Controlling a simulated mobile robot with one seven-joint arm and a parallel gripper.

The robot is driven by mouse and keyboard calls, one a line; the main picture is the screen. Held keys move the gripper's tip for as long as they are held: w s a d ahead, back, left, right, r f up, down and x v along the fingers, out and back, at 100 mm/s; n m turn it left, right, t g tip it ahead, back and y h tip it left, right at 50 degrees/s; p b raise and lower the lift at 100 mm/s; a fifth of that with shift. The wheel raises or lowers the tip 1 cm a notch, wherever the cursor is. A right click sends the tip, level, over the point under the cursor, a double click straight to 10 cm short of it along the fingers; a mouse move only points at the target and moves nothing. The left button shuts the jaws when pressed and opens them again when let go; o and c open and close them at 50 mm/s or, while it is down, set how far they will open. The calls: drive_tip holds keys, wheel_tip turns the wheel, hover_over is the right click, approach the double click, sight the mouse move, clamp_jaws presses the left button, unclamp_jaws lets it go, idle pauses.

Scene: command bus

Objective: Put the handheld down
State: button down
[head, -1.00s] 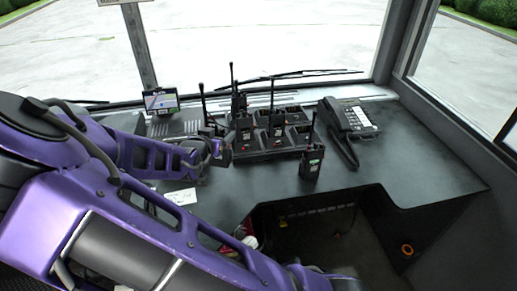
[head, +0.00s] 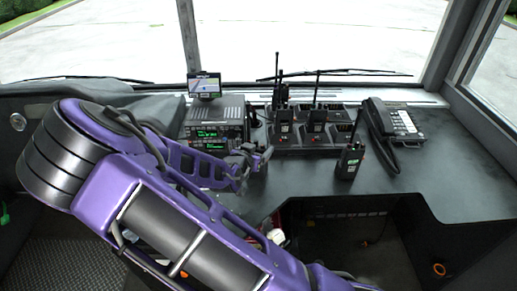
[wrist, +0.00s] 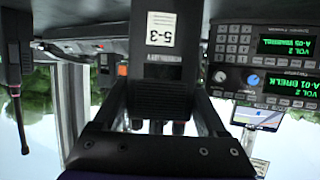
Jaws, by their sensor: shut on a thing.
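My gripper (head: 259,158) is over the dashboard desk, left of the charger, shut on a black handheld radio. In the wrist view, upside down, the handheld (wrist: 158,75) fills the middle between the two fingers, with a white label and knobs showing. In the head view the handheld is mostly hidden by my gripper and is hard to make out. I cannot tell whether its base touches the desk (head: 310,182). The black multi-bay charger (head: 290,151) stands just right of my gripper and holds handhelds (head: 316,121) upright with antennas up.
Another handheld (head: 350,161) stands on the desk, right and in front of the charger. A corded phone (head: 397,124) sits farther right. A radio console (head: 213,131) and a small screen (head: 204,86) are on the left. Open desk lies at the right; a recess cuts the front edge.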

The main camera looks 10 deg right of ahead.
drive_tip(key=shift+f, duration=0.2)
unclamp_jaws()
drive_tip(key=shift+r, duration=0.1)
drive_tip(key=shift+r, duration=0.1)
drive_tip(key=shift+s+a+r, duration=0.1)
drive_tip(key=shift+s+a, duration=0.05)
drive_tip(key=shift+a, duration=0.05)
drive_tip(key=p+v, duration=0.2)
drive_tip(key=v, duration=0.9)
drive_tip(key=shift+s+p, duration=0.25)
drive_tip(key=shift+p, duration=0.05)
drive_tip(key=shift+a+r, duration=0.1)
